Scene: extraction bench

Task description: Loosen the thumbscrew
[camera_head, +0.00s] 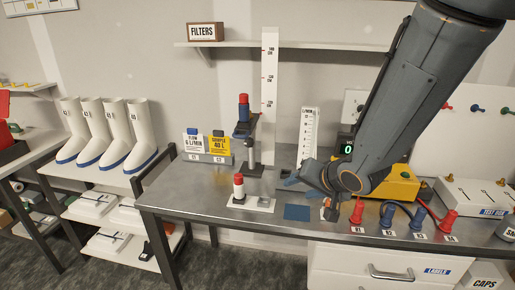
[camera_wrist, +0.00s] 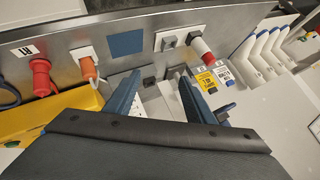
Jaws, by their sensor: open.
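I cannot make out a thumbscrew for certain in either view. A dark stand (camera_head: 254,150) on the bench carries a blue clamp (camera_head: 241,130) with a red-topped dark cylinder (camera_head: 243,105). A tall white scale (camera_head: 269,80) stands behind it. My gripper (camera_head: 287,180) is right of the stand, low over the bench, in front of a white flow gauge (camera_head: 308,130). In the wrist view my gripper (camera_wrist: 156,88) has its two blue fingers apart with nothing held.
A red-and-white cylinder (camera_head: 238,187) stands on a white plate (camera_head: 264,204). A blue mat (camera_head: 297,212) lies beside it. An orange piece (camera_wrist: 88,68) lies right of the mat in the head view. Red plugs (camera_head: 386,216) line the front right. A yellow case (camera_head: 402,185) stands behind my arm.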

